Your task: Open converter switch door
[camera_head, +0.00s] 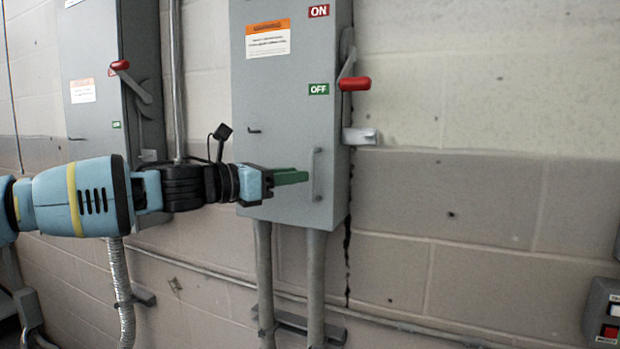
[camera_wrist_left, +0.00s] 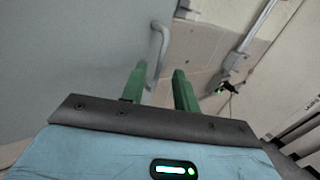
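A grey switch box (camera_head: 285,110) is mounted on the wall in the middle of the head view. Its door is shut, with a vertical grey bar handle (camera_head: 316,175) low on the right side. My left gripper (camera_head: 306,177) reaches in from the left, its green fingertips just beside the handle. In the left wrist view, the two green fingers (camera_wrist_left: 160,72) are apart, and the handle (camera_wrist_left: 156,48) shows ahead, in line with the gap between them. Whether they touch it is unclear. The red-knobbed lever (camera_head: 354,84) on the box's right side is beside the OFF label. My right gripper is out of view.
A second grey box (camera_head: 92,110) with a red-knobbed lever is on the wall to the left. Conduits (camera_head: 316,280) run down below the middle box. A control box (camera_head: 603,312) is at the lower right. The wall right of the switch box is mostly clear.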

